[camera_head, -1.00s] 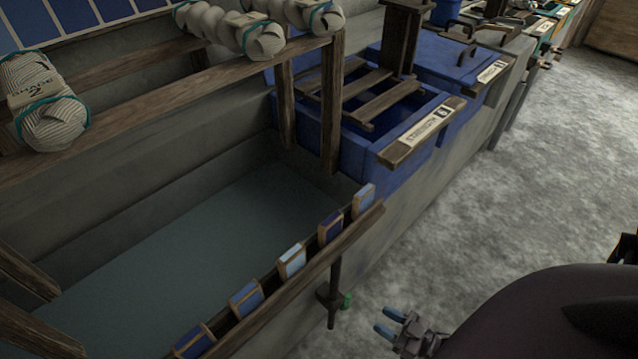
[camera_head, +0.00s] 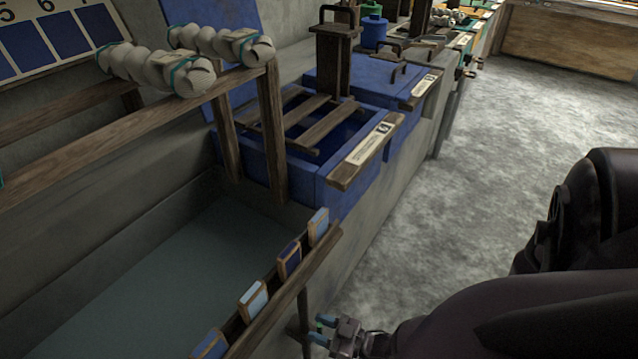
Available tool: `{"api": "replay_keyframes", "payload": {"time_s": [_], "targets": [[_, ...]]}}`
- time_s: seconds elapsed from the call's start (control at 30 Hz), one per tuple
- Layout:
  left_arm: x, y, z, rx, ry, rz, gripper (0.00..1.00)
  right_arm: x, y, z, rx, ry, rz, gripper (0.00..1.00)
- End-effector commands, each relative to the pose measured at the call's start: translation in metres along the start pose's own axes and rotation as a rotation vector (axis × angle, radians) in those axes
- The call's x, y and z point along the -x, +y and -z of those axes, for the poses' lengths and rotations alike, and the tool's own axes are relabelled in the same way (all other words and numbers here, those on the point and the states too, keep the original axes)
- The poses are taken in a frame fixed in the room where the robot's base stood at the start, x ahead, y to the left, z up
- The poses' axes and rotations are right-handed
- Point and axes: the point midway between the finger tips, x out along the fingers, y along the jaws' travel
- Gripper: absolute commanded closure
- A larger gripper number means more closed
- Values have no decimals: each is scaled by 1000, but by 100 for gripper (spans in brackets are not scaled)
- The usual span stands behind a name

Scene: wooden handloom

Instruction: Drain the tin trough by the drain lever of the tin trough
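The trough (camera_head: 150,280) holds flat grey-green water at the lower left; I take it to be the tin trough. On its outer front, below the wooden rail, is a dark upright lever (camera_head: 303,315) with a small green part (camera_head: 318,326) at its side. My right gripper (camera_head: 321,329) is right at this green part, its blue fingertips apart. I cannot tell whether they touch it. The lever's lower end is cut off by the picture edge. My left gripper is not in view.
A wooden rail (camera_head: 290,292) with several blue sample blocks runs along the trough's front edge. Blue vats (camera_head: 345,195) with wooden racks stand beyond it. Twisted pale yarn hanks (camera_head: 222,45) lie on a beam above the trough. The grey floor (camera_head: 450,190) to the right is clear.

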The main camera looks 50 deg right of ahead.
Motion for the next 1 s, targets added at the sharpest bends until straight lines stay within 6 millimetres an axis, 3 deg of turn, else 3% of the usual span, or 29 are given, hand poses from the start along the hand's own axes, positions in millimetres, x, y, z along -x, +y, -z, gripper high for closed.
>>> {"api": "replay_keyframes", "payload": {"time_s": [0.27,0.53,1.0], "targets": [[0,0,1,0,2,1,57,-2,0,0,0,1,0,60],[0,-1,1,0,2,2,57,-2,0,0,0,0,1,99],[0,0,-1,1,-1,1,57,-2,-3,0,-14,2,1,100]]}}
